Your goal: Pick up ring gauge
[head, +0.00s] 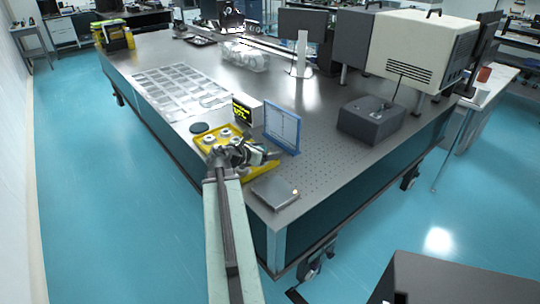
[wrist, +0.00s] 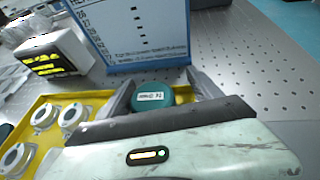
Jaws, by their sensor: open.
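A yellow tray (head: 206,150) stands near the front left edge of the optical table. Several pale ring-shaped pieces (head: 225,133) sit in its left part, and they also show at the left of the wrist view (wrist: 70,117). My gripper (head: 262,153) is over the right part of the tray. In the wrist view its fingers (wrist: 163,88) are apart, one on each side of a round teal piece (wrist: 152,92) with a white label. I cannot tell whether the fingers touch it. My wrist hides its near side. I cannot tell for sure which piece is the ring gauge.
A blue-framed panel (head: 283,130) stands close behind the tray, with a small yellow-lit display box (head: 247,109) to its left. A flat grey case (head: 275,193) lies at the near corner. A dark box (head: 371,120) stands farther right. The perforated tabletop (head: 325,165) between is clear.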

